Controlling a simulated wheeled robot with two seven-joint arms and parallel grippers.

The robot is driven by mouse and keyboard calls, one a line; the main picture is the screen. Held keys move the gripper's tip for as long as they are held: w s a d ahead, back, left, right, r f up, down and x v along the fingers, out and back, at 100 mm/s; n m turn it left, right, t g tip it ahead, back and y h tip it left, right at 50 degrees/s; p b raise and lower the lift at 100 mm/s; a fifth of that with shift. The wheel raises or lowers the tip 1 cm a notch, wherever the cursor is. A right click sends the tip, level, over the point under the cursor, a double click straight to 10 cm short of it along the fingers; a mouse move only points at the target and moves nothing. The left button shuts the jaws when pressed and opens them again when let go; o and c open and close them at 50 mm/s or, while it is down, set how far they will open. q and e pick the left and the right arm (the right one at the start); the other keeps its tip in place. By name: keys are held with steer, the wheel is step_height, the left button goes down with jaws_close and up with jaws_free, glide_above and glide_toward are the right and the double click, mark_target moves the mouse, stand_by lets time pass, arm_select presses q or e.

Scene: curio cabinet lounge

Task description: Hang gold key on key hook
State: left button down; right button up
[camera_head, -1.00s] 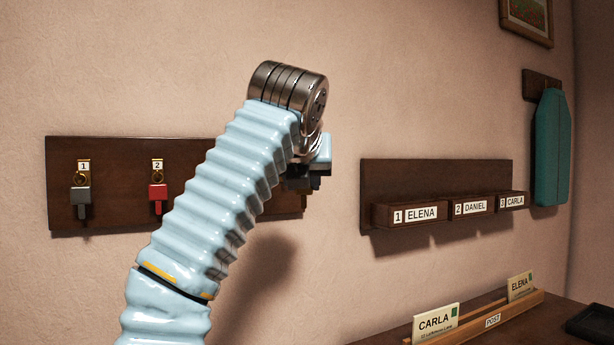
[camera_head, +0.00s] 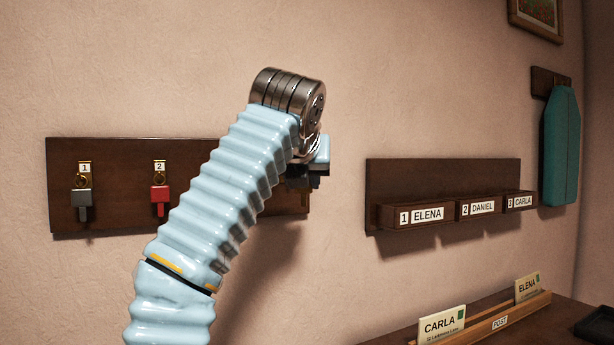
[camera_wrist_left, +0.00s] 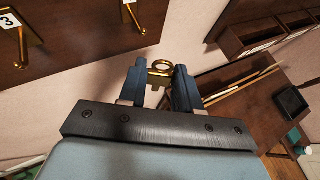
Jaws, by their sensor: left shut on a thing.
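The gold key (camera_wrist_left: 160,74) is between the fingertips of my left gripper (camera_wrist_left: 160,84), with its ring pointing outward in the left wrist view. The gripper also shows in the head view (camera_head: 306,178), in front of the right end of the dark wooden key board (camera_head: 120,215). A brass hook (camera_wrist_left: 136,18) on the board lies just beyond the key's ring, and the two appear apart. Another brass hook (camera_wrist_left: 22,38), beside label 3, is at the left of the wrist view and looks empty. My left arm hides part of the board in the head view. My right gripper is out of view.
A grey key (camera_head: 82,197) hangs at 1 and a red key (camera_head: 159,193) at 2. Right of the board is a wall rack (camera_head: 440,180) with name-labelled boxes. Below it, a post holder (camera_head: 530,309) with cards stands on a table. Bare wall separates board and rack.

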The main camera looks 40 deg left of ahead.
arm_select(q)
steer(key=shift+w+a+f, duration=0.1)
steer(key=shift+w+a, duration=0.3)
steer(key=shift+a, duration=0.4)
steer(key=shift+w+a, duration=0.35)
steer(key=shift+a, duration=0.4)
steer(key=shift+a, duration=0.1)
steer(key=shift+w+a, duration=0.5)
steer(key=shift+a, duration=0.4)
steer(key=shift+a+f, duration=0.1)
steer(key=shift+f, duration=0.1)
steer(key=shift+w+a+f, duration=0.15)
steer(key=shift+a+f, duration=0.1)
steer(key=shift+f, duration=0.05)
stand_by(0.6)
steer(key=c, duration=0.7)
jaws_free()
steer(key=shift+w, duration=0.1)
